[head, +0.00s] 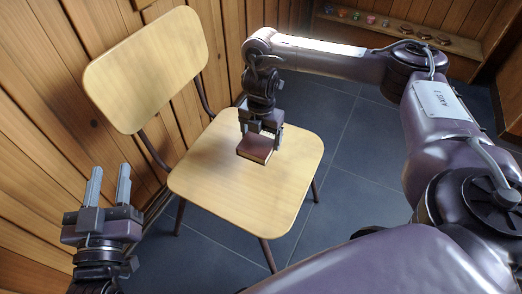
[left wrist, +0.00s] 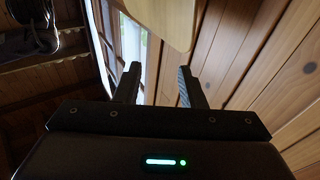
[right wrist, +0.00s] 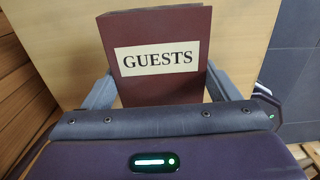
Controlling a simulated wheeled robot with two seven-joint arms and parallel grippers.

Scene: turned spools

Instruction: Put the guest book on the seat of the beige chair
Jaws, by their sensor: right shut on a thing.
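The guest book (head: 256,149) is small and dark red, and its white label reading GUESTS shows in the right wrist view (right wrist: 158,58). My right gripper (head: 262,134) is shut on the book, with a finger at each side of it. The beige chair (head: 240,185) has a pale wooden seat and backrest on dark legs. The book is over the back-middle part of the seat; I cannot tell whether it touches the seat. My left gripper (head: 108,186) is open and empty, left of the chair, with its fingers pointing up in the head view.
A wood-panelled wall (head: 40,120) runs behind and left of the chair. A low wooden shelf (head: 400,30) with several small objects stands at the far right. The dark tiled floor (head: 350,150) is clear right of the chair. The seat around the book is bare.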

